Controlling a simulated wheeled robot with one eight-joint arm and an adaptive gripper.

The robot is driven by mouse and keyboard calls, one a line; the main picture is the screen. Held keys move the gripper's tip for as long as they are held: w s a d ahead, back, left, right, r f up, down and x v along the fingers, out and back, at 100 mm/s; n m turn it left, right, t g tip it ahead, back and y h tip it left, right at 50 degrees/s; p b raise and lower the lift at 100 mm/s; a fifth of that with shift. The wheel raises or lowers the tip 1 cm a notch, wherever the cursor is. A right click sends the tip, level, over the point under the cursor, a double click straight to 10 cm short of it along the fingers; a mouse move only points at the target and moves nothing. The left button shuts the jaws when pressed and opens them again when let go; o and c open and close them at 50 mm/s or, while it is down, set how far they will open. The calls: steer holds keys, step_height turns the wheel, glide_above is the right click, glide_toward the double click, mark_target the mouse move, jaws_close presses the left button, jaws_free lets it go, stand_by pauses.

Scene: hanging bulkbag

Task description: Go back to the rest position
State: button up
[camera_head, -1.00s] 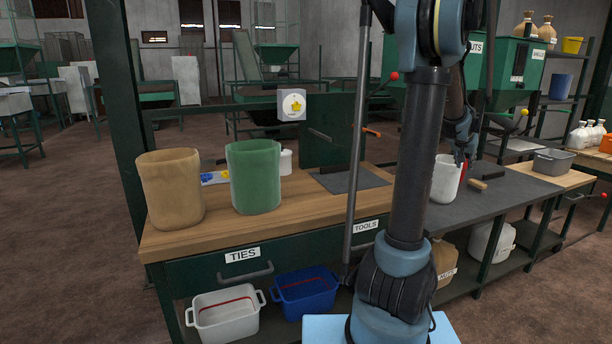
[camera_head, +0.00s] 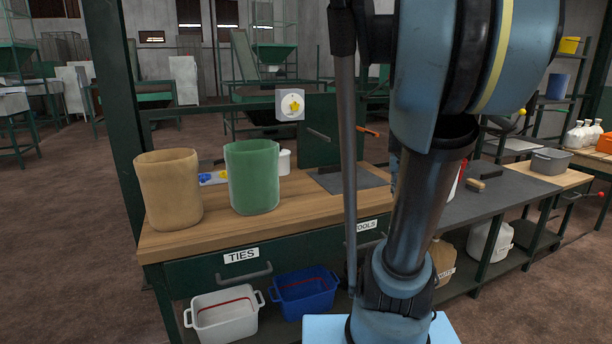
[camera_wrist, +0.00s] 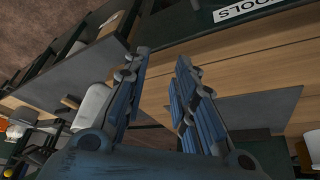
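My gripper (camera_wrist: 161,62) shows in the wrist view with its two blue fingers apart. I see nothing between them, only the wooden bench top (camera_wrist: 235,62) behind. In the head view the gripper does not show, and my raised blue and black arm fills the right centre. The wrist picture is steeply tilted. It shows a white container (camera_wrist: 93,106) left of the fingers, apart from them. In the head view that container is nearly all hidden behind my arm.
A tan bag (camera_head: 168,190) and a green bag (camera_head: 254,176) stand on the wooden bench (camera_head: 215,230). A white tub (camera_head: 224,316) and a blue tub (camera_head: 305,292) are below. Open floor lies at the left.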

steer(key=s+a+f+n, duration=0.1)
steer(key=s+a+f, duration=0.2)
steer(key=s, duration=0.3)
steer(key=s+a+f+n+g+y, duration=0.1)
steer(key=s+a+f, duration=0.3)
steer(key=s+a, duration=0.1)
steer(key=s+a+f+n+g+y, duration=0.1)
steer(key=s+a+f+n, duration=0.1)
steer(key=s, duration=0.5)
steer(key=shift+s+a+f, duration=0.35)
steer(key=shift+a+f, duration=0.5)
steer(key=shift+a, duration=0.1)
steer(key=shift+w+f+g, duration=0.2)
steer(key=shift+w+g, duration=0.1)
steer(key=shift+w, duration=0.2)
steer(key=shift+c, duration=0.2)
